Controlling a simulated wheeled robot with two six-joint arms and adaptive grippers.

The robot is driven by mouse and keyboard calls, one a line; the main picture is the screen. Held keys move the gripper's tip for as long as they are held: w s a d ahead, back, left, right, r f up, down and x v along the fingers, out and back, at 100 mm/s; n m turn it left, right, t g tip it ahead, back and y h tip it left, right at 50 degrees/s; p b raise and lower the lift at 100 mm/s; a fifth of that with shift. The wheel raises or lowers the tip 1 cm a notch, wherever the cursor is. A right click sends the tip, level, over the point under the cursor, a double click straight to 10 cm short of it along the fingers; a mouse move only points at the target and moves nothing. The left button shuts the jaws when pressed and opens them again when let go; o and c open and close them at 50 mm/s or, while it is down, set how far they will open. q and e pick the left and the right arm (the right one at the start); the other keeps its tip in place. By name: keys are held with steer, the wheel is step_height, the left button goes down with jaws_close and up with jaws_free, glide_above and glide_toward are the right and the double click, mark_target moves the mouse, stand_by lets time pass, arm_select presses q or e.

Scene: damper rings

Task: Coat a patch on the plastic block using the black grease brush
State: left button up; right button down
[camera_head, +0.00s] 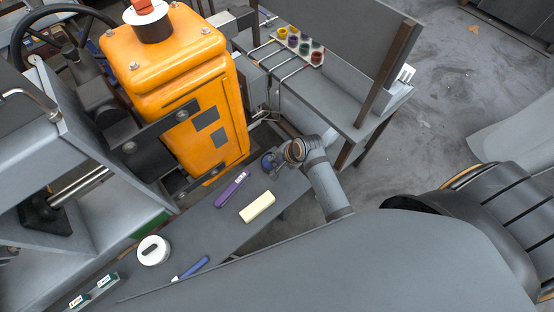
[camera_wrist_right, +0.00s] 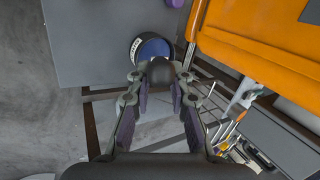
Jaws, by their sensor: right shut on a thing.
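The cream plastic block (camera_head: 257,206) lies on the grey bench (camera_head: 225,222) in the head view. My right gripper (camera_head: 279,157) is at the far right end of this bench, beyond the block. In the wrist view my right gripper (camera_wrist_right: 158,88) is shut on a black rounded thing (camera_wrist_right: 158,71), which looks like the grease brush seen end-on. Its bristles are hidden. A round dark pot with a blue inside (camera_wrist_right: 152,48) lies just beyond it; the pot (camera_head: 267,163) also shows in the head view. I cannot tell whether brush and pot touch. My left gripper is not in view.
A purple tool (camera_head: 232,189) lies beside the block. A white round tin (camera_head: 153,250) and a blue-handled tool (camera_head: 190,268) lie nearer. An orange machine housing (camera_head: 180,85) rises behind the bench. A rack of coloured pots (camera_head: 299,45) stands on the back table.

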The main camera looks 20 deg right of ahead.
steer(key=shift+f, duration=0.4)
steer(key=shift+s+f, duration=0.1)
stand_by(1.4)
steer(key=shift+r, duration=3.55)
